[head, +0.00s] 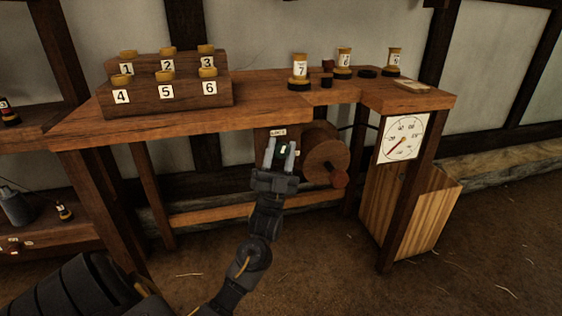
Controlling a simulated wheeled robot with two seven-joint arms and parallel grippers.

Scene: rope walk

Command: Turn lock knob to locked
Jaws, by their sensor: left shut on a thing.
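The lock knob (283,150) is a small dark piece with a pale green mark, on the front of a wooden box under the bench top. A small pale label (278,133) sits just above it, too small to read surely. My left gripper (280,153) reaches up from below and is shut on the knob, with one finger on each side. The fingers hide much of the knob, so I cannot tell its turn exactly. My right gripper is not in view.
The bench top (262,91) overhangs above, bearing numbered spools. A dial (401,138) and a wooden bin (429,212) stand at right. The floor in front is mostly clear.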

